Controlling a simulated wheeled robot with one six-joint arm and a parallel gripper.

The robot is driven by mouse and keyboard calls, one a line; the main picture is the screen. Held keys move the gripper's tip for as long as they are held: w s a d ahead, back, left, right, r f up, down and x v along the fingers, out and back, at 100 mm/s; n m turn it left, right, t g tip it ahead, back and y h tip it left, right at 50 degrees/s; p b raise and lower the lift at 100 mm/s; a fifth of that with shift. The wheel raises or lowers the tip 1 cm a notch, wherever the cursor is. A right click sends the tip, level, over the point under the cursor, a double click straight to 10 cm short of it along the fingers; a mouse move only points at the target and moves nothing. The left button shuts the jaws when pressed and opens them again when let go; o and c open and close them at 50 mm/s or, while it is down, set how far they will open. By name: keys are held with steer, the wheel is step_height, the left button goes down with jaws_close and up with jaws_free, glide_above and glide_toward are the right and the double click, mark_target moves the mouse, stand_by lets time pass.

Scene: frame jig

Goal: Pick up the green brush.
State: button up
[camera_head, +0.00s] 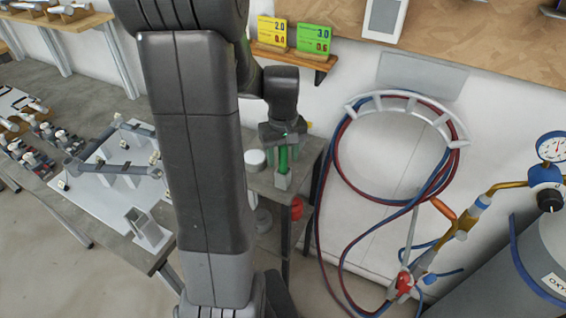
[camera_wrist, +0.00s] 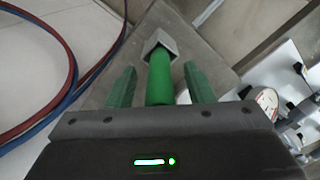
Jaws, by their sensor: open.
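The green brush (camera_wrist: 159,77) has a green cylindrical handle and a grey, angular end. In the wrist view it lies between the two green fingers of my gripper (camera_wrist: 155,88), with a gap visible on each side. My gripper is open and not closed on the handle. In the head view my gripper (camera_head: 284,150) is over the small grey table, around the green brush (camera_head: 283,160). The brush's grey end (camera_head: 282,181) shows at the table's front. The near end of the handle is hidden by the gripper body in the wrist view.
The small grey table (camera_head: 262,183) also holds a white round item (camera_head: 255,160) left of the brush. Red and blue hoses (camera_head: 333,165) hang on the wall at right. A workbench with a white frame jig (camera_head: 100,195) stands at left. A small shelf (camera_head: 292,58) is above.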

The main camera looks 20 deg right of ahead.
steer(key=shift+c, duration=0.2)
jaws_close()
step_height(320, 180, up, 10)
steer(key=shift+r, duration=0.1)
stand_by(0.3)
